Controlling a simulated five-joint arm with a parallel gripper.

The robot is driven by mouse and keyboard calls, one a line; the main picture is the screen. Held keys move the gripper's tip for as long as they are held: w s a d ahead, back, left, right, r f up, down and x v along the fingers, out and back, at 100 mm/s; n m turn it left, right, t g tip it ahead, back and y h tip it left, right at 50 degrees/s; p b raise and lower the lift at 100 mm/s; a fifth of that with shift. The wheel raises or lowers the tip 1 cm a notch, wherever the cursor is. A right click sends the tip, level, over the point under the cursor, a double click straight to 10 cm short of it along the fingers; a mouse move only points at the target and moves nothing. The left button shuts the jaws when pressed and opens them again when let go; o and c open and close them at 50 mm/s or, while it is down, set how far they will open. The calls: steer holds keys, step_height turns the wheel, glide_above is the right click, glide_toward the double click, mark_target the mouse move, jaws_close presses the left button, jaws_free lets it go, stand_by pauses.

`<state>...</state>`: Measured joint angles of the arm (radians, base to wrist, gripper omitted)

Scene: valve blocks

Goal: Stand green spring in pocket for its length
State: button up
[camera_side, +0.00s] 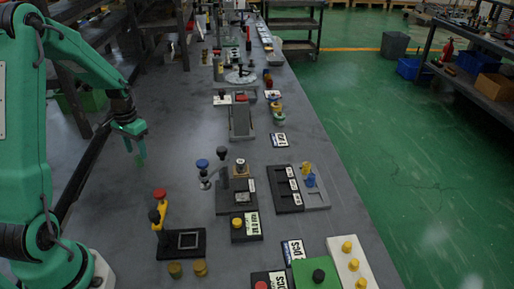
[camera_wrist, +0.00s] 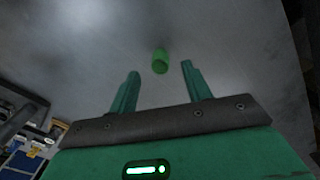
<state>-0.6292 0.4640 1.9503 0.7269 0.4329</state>
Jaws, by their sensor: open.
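The green spring (camera_wrist: 160,61) is a small green cylinder on the grey bench in the wrist view, just beyond and between my fingertips. My gripper (camera_wrist: 160,68) is open, with nothing between its fingers. In the side view my gripper (camera_side: 138,150) points down over the left part of the bench. I cannot tell the spring from the green fingers there. A black block (camera_side: 285,188) with several recessed pockets and white labels lies right of centre. Its pockets look empty, and their labels are too small to read.
A grey plate (camera_side: 318,195) beside the black block holds blue and yellow pieces. A black fixture (camera_side: 236,197) with knobs stands left of it. A black base (camera_side: 181,243) with red and yellow knobs stands nearer the front. Bench around my gripper is clear.

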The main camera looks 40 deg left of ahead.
mark_target(138, 157)
steer(key=shift+f, duration=1.8)
jaws_close()
steer(key=shift+r, duration=0.15)
steer(key=shift+r, duration=0.5)
step_height(138, 157, up, 3)
steer(key=shift+r, duration=0.15)
steer(key=w+d+r, duration=0.1)
steer(key=d+r, duration=0.5)
steer(key=d, duration=0.5)
steer(key=shift+d+r, duration=0.25)
steer(key=shift+d, duration=0.05)
